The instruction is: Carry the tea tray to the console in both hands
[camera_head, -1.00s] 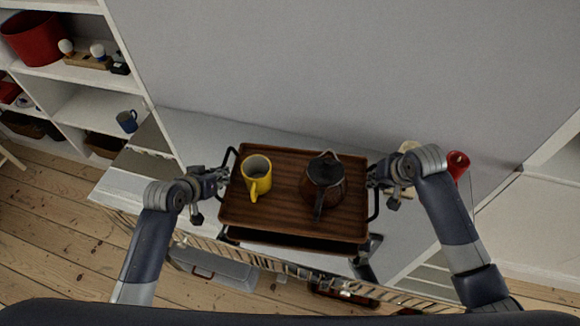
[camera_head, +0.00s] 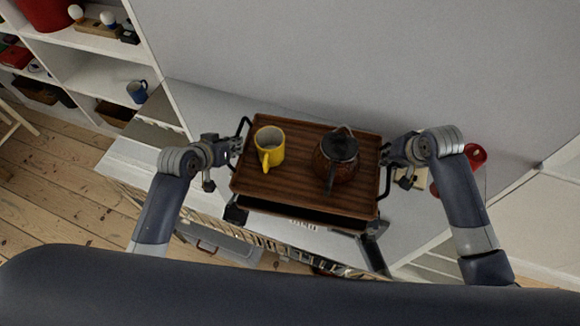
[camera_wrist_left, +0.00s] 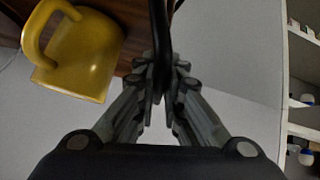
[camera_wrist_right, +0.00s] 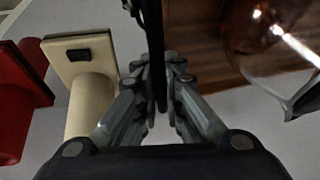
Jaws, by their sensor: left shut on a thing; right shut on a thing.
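The brown wooden tea tray (camera_head: 290,184) has black side handles and is held above the white console (camera_head: 205,112), whose top shows behind and beside it. A yellow mug (camera_head: 270,150) stands on its left half and a dark brown teapot (camera_head: 337,160) on its right half. My left gripper (camera_head: 236,146) is shut on the left handle, which also shows in the left wrist view (camera_wrist_left: 161,40). My right gripper (camera_head: 387,153) is shut on the right handle, seen in the right wrist view (camera_wrist_right: 154,50). Whether the tray's underside touches anything is hidden.
A red object (camera_head: 474,156) and a cream object (camera_wrist_right: 90,95) stand right of the tray, close to my right gripper. White shelves (camera_head: 85,75) with a blue mug (camera_head: 137,91) are at the left. The console's left end is clear.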

